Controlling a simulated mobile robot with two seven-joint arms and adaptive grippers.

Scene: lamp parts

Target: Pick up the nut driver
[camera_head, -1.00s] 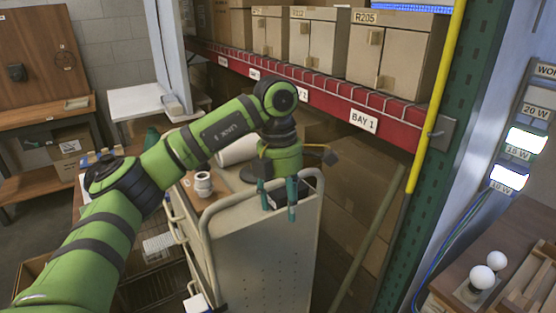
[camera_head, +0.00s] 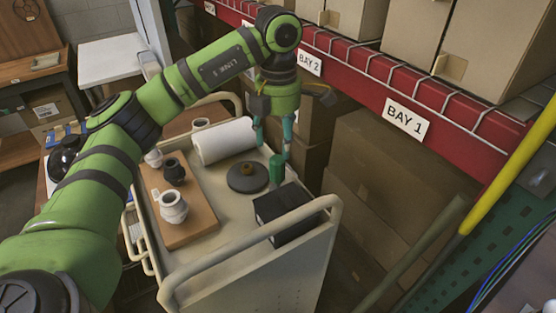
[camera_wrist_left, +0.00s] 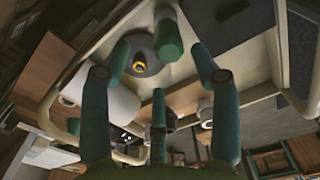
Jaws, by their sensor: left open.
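The nut driver appears to be the upright green handle (camera_head: 276,169) on the cart's top (camera_head: 228,232), beside a dark round disc. In the left wrist view its green faceted end (camera_wrist_left: 168,42) shows just beyond the fingertips; its lower part is hidden. My left gripper (camera_head: 273,151) is open and empty, fingers pointing down, close above the handle. The left wrist view shows the gripper (camera_wrist_left: 161,54) with its fingers spread and the handle near the gap between them. I cannot tell whether they touch. My right gripper is not in view.
Near the handle are the dark disc (camera_head: 247,178) with a brass piece, a white roll (camera_head: 224,141) and a black box (camera_head: 287,213). A wooden board (camera_head: 180,215) with several small sockets lies left. The cart's raised rail (camera_head: 250,250) and the red shelf beam (camera_head: 445,110) border the space.

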